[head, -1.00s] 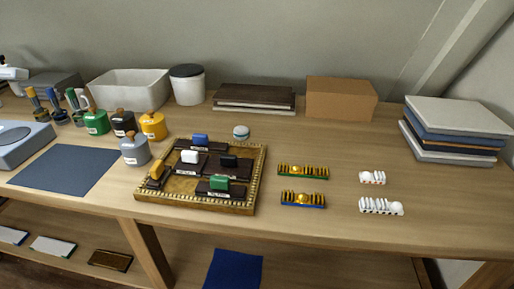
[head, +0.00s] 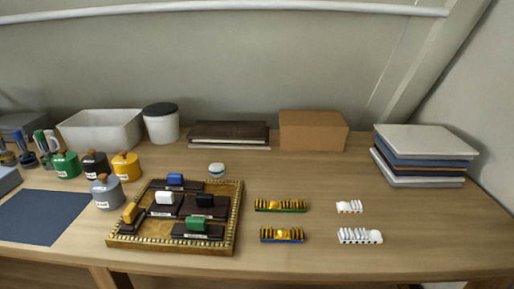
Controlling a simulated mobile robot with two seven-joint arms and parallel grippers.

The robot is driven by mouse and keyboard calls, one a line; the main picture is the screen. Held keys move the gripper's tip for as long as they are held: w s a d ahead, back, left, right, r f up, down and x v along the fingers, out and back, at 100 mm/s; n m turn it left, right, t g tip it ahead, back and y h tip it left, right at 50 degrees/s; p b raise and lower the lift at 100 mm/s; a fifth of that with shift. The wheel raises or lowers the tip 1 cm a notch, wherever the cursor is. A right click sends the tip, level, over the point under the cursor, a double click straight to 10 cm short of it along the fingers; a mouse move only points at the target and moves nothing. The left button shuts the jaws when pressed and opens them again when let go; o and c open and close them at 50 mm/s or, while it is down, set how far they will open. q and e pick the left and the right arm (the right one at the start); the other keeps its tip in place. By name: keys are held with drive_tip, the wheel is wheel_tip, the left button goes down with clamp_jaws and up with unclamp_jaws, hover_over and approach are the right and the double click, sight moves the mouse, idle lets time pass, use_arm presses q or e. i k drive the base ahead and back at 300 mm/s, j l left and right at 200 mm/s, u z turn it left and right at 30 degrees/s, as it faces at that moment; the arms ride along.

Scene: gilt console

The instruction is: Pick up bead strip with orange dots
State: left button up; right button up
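Two short white bead strips lie on the right part of the wooden table. The rear white strip (head: 349,207) shows small orange-red marks along its front edge. The front white strip (head: 360,236) is a little longer, and its marks look dark; they are too small to tell well. Neither of my grippers is in the head view.
Left of the white strips lie a green-based gold strip (head: 281,206) and a blue-based gold strip (head: 282,235). A gilt tray (head: 112,241) with dark plates and coloured blocks is farther left. Stacked books (head: 424,155) and a cardboard box (head: 313,131) stand behind. Table right of the strips is clear.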

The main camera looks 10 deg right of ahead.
sight(355, 207)
drive_tip(key=z, duration=0.8)
drive_tip(key=i+j, duration=0.05)
